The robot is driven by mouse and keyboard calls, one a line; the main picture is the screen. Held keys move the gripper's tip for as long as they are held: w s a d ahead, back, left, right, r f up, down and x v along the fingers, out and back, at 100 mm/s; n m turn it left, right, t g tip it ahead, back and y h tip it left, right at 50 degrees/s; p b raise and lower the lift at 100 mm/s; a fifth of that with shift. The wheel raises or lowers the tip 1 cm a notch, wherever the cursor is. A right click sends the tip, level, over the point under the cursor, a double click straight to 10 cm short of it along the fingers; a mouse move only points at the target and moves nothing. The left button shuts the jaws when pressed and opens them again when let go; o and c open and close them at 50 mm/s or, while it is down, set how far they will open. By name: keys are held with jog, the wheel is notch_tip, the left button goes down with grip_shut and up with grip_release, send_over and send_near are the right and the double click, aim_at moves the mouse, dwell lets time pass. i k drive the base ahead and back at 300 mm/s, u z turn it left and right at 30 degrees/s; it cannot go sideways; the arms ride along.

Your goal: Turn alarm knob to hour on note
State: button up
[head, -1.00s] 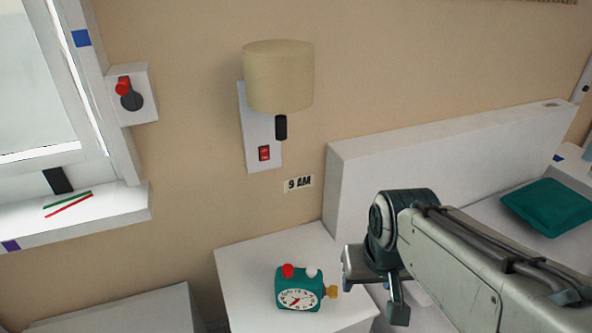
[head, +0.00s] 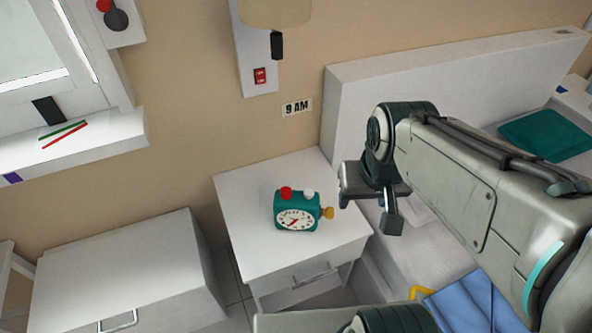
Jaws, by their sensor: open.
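The teal alarm clock (head: 297,212) stands on the white nightstand, with a white dial, a red hand pointing to the lower left, and a red and a white button on top. Its yellow alarm knob (head: 327,213) sticks out of its right side. The note (head: 296,107) on the wall above reads "9 AM". My gripper (head: 364,212) is open and empty, to the right of the knob in the picture. One finger looks close to the knob; I cannot tell the gap in depth.
The nightstand (head: 245,250) has free top around the clock and a drawer handle in front. A bed headboard (head: 440,90) stands behind my arm. A wall lamp with a red switch (head: 260,75) hangs above. A white cabinet (head: 130,265) stands at left.

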aim_at(286, 191)
jog(key=u, duration=1)
jog(key=k, duration=0.55)
jog(key=z, duration=0.4)
jog(key=i, duration=0.9)
